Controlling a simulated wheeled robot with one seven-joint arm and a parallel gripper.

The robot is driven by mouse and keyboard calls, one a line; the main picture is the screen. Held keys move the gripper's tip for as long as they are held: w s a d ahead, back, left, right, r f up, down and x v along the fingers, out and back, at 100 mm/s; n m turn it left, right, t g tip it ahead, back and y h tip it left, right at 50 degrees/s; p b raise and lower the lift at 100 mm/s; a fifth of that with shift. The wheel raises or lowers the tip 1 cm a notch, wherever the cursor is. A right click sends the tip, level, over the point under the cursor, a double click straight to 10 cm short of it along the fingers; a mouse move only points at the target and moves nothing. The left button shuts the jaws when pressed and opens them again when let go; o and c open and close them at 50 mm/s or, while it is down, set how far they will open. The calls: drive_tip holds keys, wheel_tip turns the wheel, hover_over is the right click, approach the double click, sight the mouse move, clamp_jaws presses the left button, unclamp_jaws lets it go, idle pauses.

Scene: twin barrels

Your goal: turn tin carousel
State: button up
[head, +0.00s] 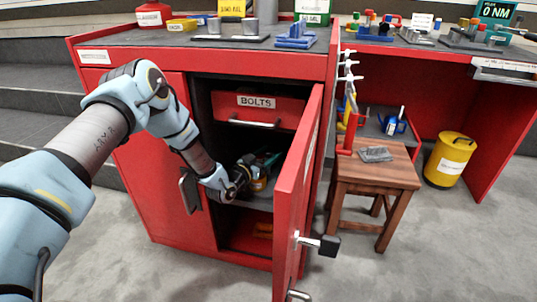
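My arm reaches from the left into the open red cabinet (185,140). My gripper (250,166) is inside, just above the middle shelf (262,204), and is small and dark here. I cannot tell whether its fingers are open or shut. Several small items with yellowish and teal parts (265,172) stand on the shelf at the gripper, probably the tin carousel. The gripper partly hides them, and I cannot tell whether it touches them.
A red drawer marked BOLTS (258,106) is above the gripper. The cabinet's open door (297,190) stands close on the right. A wooden stool (374,172) and a yellow bin (450,160) are further right. Grey floor is clear in front.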

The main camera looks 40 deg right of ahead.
clamp_jaws()
idle(0.3)
idle(1.0)
